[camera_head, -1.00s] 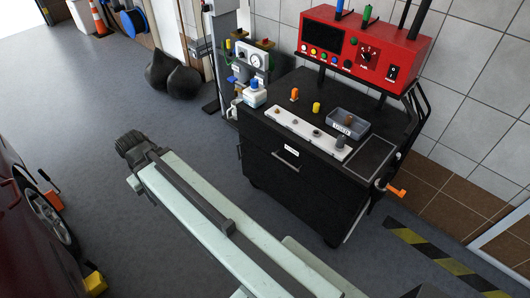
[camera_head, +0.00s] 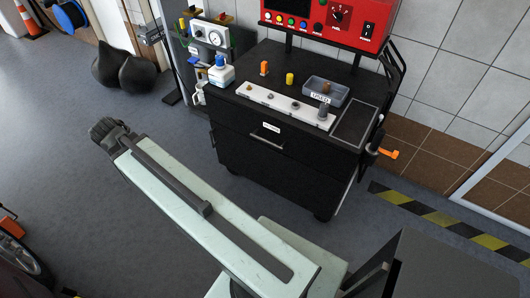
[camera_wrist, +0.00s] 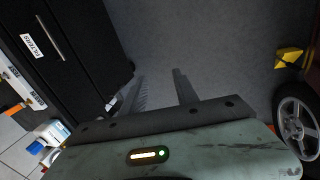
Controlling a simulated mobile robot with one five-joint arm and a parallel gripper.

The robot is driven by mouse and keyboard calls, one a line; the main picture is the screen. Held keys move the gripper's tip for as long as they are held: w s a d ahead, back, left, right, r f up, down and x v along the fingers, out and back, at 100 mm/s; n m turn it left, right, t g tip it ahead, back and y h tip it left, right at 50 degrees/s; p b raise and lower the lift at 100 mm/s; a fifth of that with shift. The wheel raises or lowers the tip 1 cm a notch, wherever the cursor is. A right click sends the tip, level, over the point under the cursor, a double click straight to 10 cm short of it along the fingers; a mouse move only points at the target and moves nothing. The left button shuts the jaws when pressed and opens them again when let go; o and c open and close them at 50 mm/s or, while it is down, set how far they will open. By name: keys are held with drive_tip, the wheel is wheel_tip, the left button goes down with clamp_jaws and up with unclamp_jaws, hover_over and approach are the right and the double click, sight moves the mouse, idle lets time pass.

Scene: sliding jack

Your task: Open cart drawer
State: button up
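The black cart (camera_head: 300,168) stands near the tiled wall in the head view. Its upper drawer front has a dark bar handle (camera_head: 266,139) and a small white label (camera_head: 272,127). The drawer looks shut. In the wrist view the cart's dark front (camera_wrist: 85,55) fills the upper left, with the handle (camera_wrist: 50,37) and label (camera_wrist: 33,47) turned sideways. My gripper (camera_wrist: 160,72) shows two separated fingers over grey floor, with nothing between them. It is to the right of the handle in that view and not touching the cart.
The cart top carries a white strip, a grey bin (camera_head: 327,92) and a white bottle with a blue cap (camera_head: 221,72). A red control box (camera_head: 330,20) stands behind. A car wheel (camera_wrist: 297,120) and yellow chock (camera_wrist: 288,57) are right in the wrist view. Floor before the cart is clear.

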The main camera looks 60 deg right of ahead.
drive_tip(key=s+d+f+m+g+h+b, duration=0.1)
drive_tip(key=s+d+f+h+b, duration=0.15)
drive_tip(key=d+f+b, duration=0.75)
drive_tip(key=s+d+f+m+g+h+b, duration=0.1)
drive_tip(key=d+f+h+b, duration=0.2)
drive_tip(key=d+f+b, duration=0.65)
drive_tip(key=g+h+b, duration=0.4)
drive_tip(key=h+b, duration=0.1)
drive_tip(key=b, duration=0.9)
approach(266, 141)
drive_tip(key=d+f, duration=0.2)
drive_tip(key=shift+m, duration=0.4)
drive_tip(key=x, duration=0.2)
drive_tip(key=b+x, duration=0.1)
drive_tip(key=x, duration=0.2)
drive_tip(key=b+x, duration=0.1)
drive_tip(key=x, duration=0.2)
drive_tip(key=shift+s+r, duration=0.3)
drive_tip(key=shift+r, duration=0.05)
clamp_jaws()
